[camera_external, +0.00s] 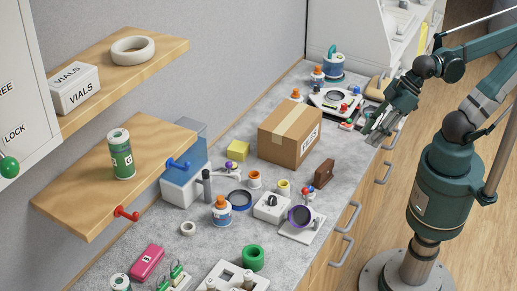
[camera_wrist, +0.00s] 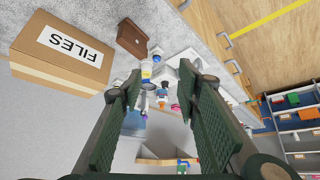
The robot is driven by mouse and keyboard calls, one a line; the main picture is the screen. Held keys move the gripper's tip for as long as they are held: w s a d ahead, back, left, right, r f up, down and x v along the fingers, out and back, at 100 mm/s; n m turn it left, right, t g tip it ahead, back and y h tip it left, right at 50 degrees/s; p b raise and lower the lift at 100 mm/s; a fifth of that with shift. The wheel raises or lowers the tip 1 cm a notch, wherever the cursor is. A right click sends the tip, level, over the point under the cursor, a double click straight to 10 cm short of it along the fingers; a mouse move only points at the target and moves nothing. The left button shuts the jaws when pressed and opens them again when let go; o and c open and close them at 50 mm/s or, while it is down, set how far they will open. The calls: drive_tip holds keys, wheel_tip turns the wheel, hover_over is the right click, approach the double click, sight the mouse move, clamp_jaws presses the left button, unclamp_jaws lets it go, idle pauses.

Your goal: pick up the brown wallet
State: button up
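The brown wallet (camera_external: 325,173) stands upright on the grey counter, just right of the cardboard box in the external view. It also shows in the wrist view (camera_wrist: 132,38), at the upper middle, beyond my fingertips and next to the box. My gripper (camera_external: 372,134) is above the counter's right edge, farther back than the wallet and apart from it. In the wrist view the two green fingers (camera_wrist: 158,78) are spread with nothing between them.
The cardboard box (camera_external: 290,134) labelled FILES stands close beside the wallet. A purple-ringed stand (camera_external: 300,217) and a white block (camera_external: 271,207) are in front of it. Several bottles and small parts crowd the counter (camera_external: 240,270). A wooden shelf (camera_external: 80,200) is at left.

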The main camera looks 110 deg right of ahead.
drive_tip(key=shift+o, duration=0.2)
drive_tip(key=shift+w, duration=0.1)
idle(0.5)
drive_tip(key=n+g+p, duration=0.7)
hover_over(325, 165)
wheel_tip(325, 165, down, 10)
drive_tip(key=shift+a+f, duration=0.15)
drive_tip(key=shift+f, duration=0.05)
drive_tip(key=shift+d+f, duration=0.3)
drive_tip(key=shift+f, duration=0.5)
drive_tip(key=shift+f, duration=0.1)
drive_tip(key=shift+f, duration=1.25)
